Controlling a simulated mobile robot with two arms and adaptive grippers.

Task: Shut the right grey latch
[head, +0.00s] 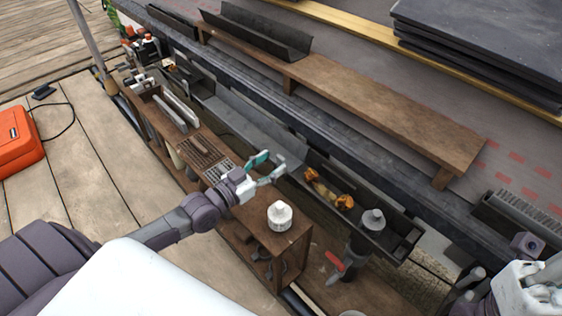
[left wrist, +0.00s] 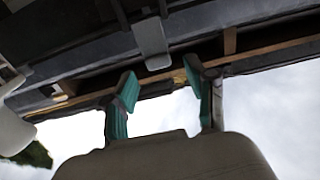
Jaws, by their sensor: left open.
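In the head view my left gripper (head: 268,168) reaches over the wooden rack beside the dark gutter (head: 228,118). Its teal-padded fingers are apart and nothing is between them. In the left wrist view, the open fingers (left wrist: 160,88) point up toward the underside of a dark edge. A grey tab, which looks like a latch (left wrist: 152,42), hangs down from that edge, ahead of the gap between the fingers and apart from them. I cannot tell whether it is the right latch. No latch is clear in the head view. My right arm's white end (head: 525,292) is cut off at the lower right; its fingers are not clear.
A white bottle (head: 279,215) stands on the rack near my left gripper. Orange-brown items (head: 344,202) lie in the gutter. A long wooden plank (head: 365,112) and dark tiles (head: 490,45) lie beyond.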

